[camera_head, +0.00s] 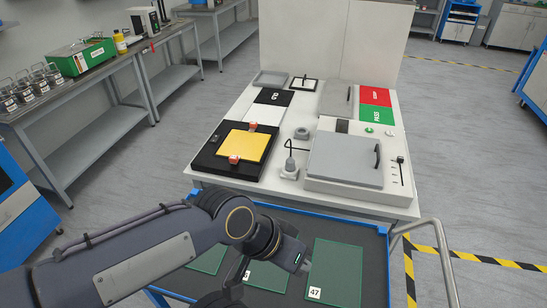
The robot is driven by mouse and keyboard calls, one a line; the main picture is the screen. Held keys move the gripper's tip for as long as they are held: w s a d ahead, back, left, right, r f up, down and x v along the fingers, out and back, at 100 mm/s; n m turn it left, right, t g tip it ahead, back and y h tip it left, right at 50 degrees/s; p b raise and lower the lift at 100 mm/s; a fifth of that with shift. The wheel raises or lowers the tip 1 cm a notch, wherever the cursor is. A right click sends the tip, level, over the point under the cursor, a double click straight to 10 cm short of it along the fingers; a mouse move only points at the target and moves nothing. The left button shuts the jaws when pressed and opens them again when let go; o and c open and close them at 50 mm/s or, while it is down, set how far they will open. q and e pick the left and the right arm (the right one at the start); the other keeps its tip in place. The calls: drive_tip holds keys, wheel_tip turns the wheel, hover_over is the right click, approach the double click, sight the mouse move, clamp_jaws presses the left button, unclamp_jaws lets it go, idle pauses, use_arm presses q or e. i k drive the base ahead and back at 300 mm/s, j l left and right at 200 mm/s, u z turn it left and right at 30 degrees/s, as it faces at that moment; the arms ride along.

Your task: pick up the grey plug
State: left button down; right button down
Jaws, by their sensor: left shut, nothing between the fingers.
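A light grey plug-like piece (290,170) stands on the white table (400,209) near its front edge, with a thin black cable curving up from it. I take it for the grey plug. My left arm comes in from the lower left, and my left gripper (298,258) is over the trolley in front of the table. It is shut and empty, clearly nearer to me than the plug and not touching it. Its fingertips are small and partly hidden by the wrist. My right gripper is not in view.
Left of the plug is a black fixture with a yellow plate (245,146) and red clamps. Right of it is a grey lidded box (345,160); a grey ring (301,132) lies behind. The blue-edged trolley (375,250) holds green boards (335,270).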

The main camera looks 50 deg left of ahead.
sight(289, 162)
drive_tip(key=k+j+u, duration=0.1)
drive_tip(key=j+u, duration=0.4)
drive_tip(key=u, duration=0.2)
drive_tip(key=j+u, duration=0.35)
drive_tip(key=k+l, duration=0.05)
